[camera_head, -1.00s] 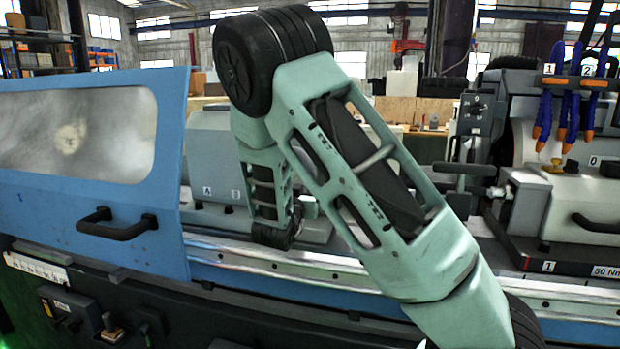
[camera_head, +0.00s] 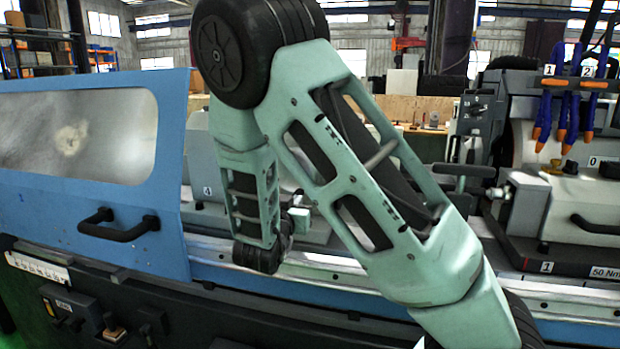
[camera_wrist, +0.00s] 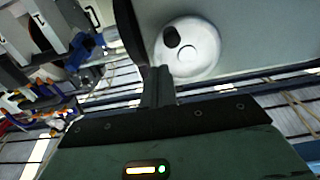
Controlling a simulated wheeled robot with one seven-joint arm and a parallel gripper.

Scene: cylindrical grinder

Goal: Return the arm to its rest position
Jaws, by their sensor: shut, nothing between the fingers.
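My arm's links fill the middle of the head view, in front of the machine's rail.
A blue door (camera_head: 170,150) with a window and a black handle (camera_head: 118,224) stands at the left. Blue and orange coolant hoses (camera_head: 568,105) hang at the right. A control strip (camera_head: 38,266) is at lower left.

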